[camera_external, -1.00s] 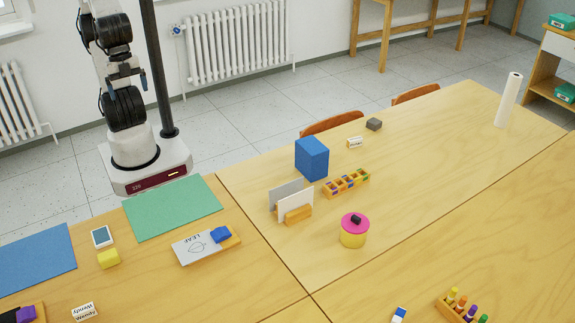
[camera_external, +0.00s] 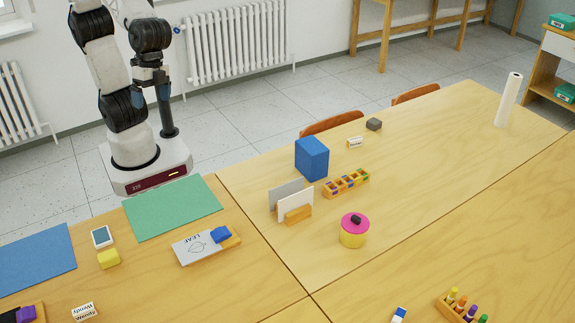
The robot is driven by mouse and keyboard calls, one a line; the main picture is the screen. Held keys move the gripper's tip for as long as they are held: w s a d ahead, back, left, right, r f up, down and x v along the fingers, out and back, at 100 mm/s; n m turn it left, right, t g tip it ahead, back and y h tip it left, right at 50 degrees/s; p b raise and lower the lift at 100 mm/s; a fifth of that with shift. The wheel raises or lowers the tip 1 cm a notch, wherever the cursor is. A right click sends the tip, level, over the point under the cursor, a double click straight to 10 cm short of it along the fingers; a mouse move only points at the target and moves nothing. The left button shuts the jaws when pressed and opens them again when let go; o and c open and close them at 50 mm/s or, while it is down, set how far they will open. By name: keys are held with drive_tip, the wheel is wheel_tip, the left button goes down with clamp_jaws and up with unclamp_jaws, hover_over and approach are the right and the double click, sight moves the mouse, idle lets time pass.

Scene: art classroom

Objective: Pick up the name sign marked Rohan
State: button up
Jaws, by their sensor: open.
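No sign that reads Rohan can be made out. A small white name sign (camera_external: 355,142) stands on the far table behind the blue box, its lettering too small to read. Another small sign (camera_external: 84,311), marked Wendy, is at the front left of the near table. My gripper (camera_external: 151,98) is open and empty, high in front of my base and behind the tables, far from both signs.
A blue box (camera_external: 312,158), a sorting tray (camera_external: 346,184), upright cards in a holder (camera_external: 296,214) and a pink-lidded yellow pot (camera_external: 354,231) stand mid-table. A grey block (camera_external: 374,124) is beside the unread sign. A green mat (camera_external: 172,207) lies near my base.

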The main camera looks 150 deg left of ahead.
drive_tip(key=w+a+f+n+t+h, duration=0.1)
drive_tip(key=w+a+f+n+h, duration=0.25)
drive_tip(key=w+a+n, duration=0.8)
drive_tip(key=n+t+y, duration=0.2)
drive_tip(key=n+t, duration=0.7)
drive_tip(key=n, duration=0.5)
hover_over(359, 141)
drive_tip(key=s+d, duration=0.2)
drive_tip(key=d, duration=0.3)
wheel_tip(359, 141, down, 25)
drive_tip(key=s+a+f+n, duration=0.1)
drive_tip(key=s+a, duration=0.1)
drive_tip(key=s+a+f+n+t+y, duration=0.1)
drive_tip(key=s+a+f, duration=0.1)
drive_tip(key=a, duration=0.1)
drive_tip(key=s+a+f+n, duration=0.1)
drive_tip(key=s+a+f, duration=0.1)
drive_tip(key=a, duration=0.1)
drive_tip(key=shift+s+f+n+t, duration=0.1)
drive_tip(key=shift+f+n+t, duration=0.15)
drive_tip(key=shift+t, duration=0.15)
drive_tip(key=shift+d, duration=0.1)
drive_tip(key=shift+x, duration=1.3)
